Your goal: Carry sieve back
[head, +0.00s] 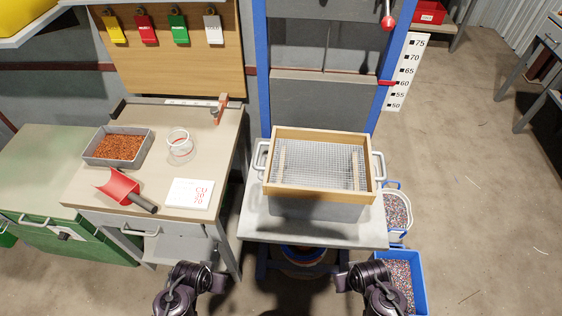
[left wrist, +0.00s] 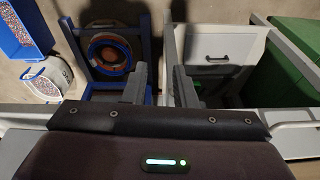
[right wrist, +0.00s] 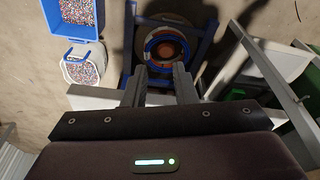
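The sieve (head: 320,131) has a wooden frame, a wire mesh floor and a pale handle on its left and right sides. In the head view it sits on a grey box (head: 318,208) on the grey bench of the blue-framed stand. My left gripper (head: 203,277) is low in front of the bench, left of the sieve and apart from it. In the left wrist view its fingers (left wrist: 161,85) are spread with nothing between them. My right gripper (head: 357,279) is low in front, apart from the sieve. Its fingers (right wrist: 159,85) are also spread and empty.
The workbench (head: 240,135) at left holds a tray (head: 147,157) of copper granules, a glass jar (head: 179,142), a red scoop (head: 117,185) and a card (head: 188,193). The right floor is mostly clear.

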